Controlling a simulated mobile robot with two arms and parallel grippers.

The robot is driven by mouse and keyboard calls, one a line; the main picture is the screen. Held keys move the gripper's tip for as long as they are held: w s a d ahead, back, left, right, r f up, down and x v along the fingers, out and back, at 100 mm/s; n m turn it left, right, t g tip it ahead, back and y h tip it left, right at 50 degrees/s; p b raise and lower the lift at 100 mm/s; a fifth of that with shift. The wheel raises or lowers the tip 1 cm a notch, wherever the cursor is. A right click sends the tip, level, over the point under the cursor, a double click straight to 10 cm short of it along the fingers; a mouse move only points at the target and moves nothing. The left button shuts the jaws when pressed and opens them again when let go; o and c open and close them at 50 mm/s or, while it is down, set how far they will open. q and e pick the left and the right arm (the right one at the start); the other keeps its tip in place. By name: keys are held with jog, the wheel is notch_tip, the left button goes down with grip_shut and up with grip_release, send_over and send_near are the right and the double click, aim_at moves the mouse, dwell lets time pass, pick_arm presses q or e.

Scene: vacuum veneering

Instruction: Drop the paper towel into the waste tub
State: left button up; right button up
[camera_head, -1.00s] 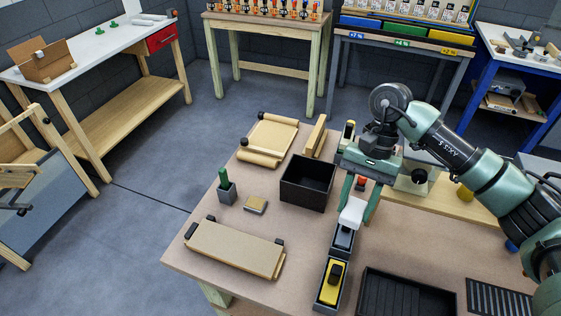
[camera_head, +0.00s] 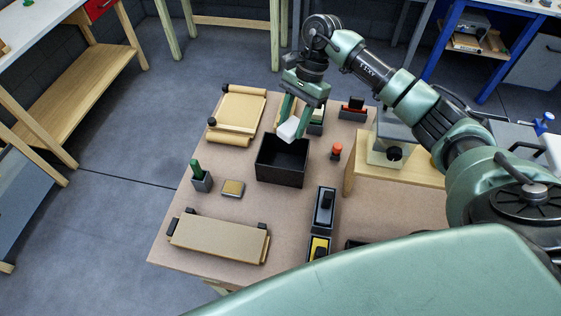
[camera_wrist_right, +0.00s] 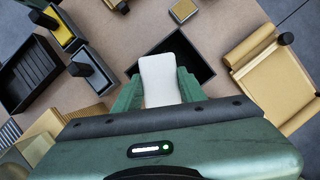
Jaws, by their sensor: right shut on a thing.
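The paper towel (camera_head: 289,129) is a small white piece held between the fingers of my right gripper (camera_head: 293,127). In the right wrist view the towel (camera_wrist_right: 159,80) sits between the two green fingers, over part of the dark tub. The waste tub (camera_head: 281,175) is a black open box on the workbench. The right gripper and towel are above the tub's far side, with the towel near or over its rim; the exact height is hard to tell. The tub also shows in the right wrist view (camera_wrist_right: 196,62). My left gripper is not in view.
On the bench (camera_head: 165,240) are a veneer roll on a board (camera_head: 235,115), a green-handled tool in a holder (camera_head: 200,178), a small sanding block (camera_head: 233,188), a wrapped board (camera_head: 218,238) and a black tray (camera_head: 324,207). A red-capped item (camera_head: 336,151) stands right of the tub.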

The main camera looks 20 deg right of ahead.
notch_tip(320, 180, down, 2)
jog(key=shift+w+f, duration=0.1)
jog(key=shift+f, duration=0.65)
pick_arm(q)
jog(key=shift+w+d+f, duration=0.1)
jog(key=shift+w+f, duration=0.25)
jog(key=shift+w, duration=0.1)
pick_arm(e)
jog(key=o, duration=1.4)
pick_arm(q)
jog(key=shift+b, duration=0.3)
pick_arm(e)
jog(key=shift+w+d+r, duration=0.1)
jog(key=shift+r, duration=0.2)
jog(key=b+v, duration=0.3)
jog(key=v, duration=0.3)
jog(key=shift+d+r, duration=0.1)
jog(key=shift+d, duration=0.05)
jog(key=shift+r+b, duration=0.3)
jog(key=shift+r, duration=0.2)
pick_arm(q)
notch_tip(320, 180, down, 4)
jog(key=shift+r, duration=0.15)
pick_arm(e)
jog(key=shift+d, duration=0.1)
